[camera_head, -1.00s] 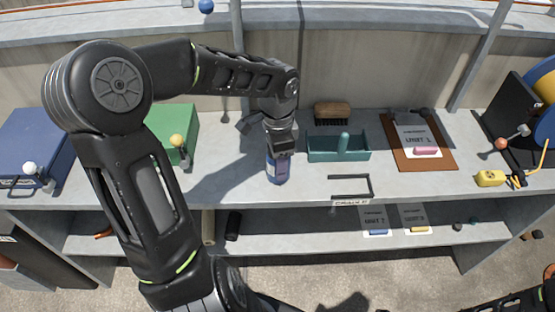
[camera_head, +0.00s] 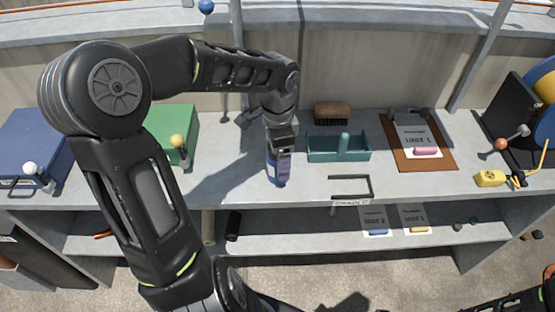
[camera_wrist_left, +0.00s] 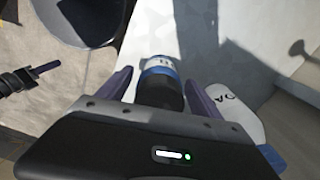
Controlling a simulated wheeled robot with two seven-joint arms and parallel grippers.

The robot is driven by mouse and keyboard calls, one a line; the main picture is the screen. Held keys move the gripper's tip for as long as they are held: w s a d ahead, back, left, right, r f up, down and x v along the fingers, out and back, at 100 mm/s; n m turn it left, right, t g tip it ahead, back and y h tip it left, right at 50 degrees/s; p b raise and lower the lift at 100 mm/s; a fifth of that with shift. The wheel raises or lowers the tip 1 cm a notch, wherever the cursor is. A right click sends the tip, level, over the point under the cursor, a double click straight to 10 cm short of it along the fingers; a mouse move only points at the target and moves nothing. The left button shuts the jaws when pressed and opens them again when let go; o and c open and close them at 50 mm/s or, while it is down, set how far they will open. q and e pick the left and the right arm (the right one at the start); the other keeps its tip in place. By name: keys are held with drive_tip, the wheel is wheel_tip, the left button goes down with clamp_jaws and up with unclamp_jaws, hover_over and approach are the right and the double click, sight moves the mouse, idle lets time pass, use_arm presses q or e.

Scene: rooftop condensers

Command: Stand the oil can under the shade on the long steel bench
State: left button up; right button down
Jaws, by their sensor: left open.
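A small blue cylinder with a pale label (camera_head: 280,183), possibly the oil can, stands near the front edge of a long grey bench (camera_head: 230,185). My left gripper (camera_head: 280,156) is over it from above and hides its upper part. In the left wrist view the dark cylinder with a blue and white band (camera_wrist_left: 160,78) lies between the two open fingers of my left gripper (camera_wrist_left: 160,88). Gaps show on both sides of it. I cannot pick out a shade for certain.
A teal tray (camera_head: 320,156), a brush (camera_head: 332,114) and a brown clipboard (camera_head: 440,157) are on the bench to the right. A bracket-shaped cradle (camera_head: 370,187) is at its front edge. Green (camera_head: 175,125) and blue (camera_head: 30,140) boxes stand left. A lower shelf (camera_head: 290,240) runs underneath.

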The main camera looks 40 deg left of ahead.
use_arm(q)
wheel_tip(320, 180, up, 11)
drive_tip(key=shift+f, duration=0.15)
idle(0.9)
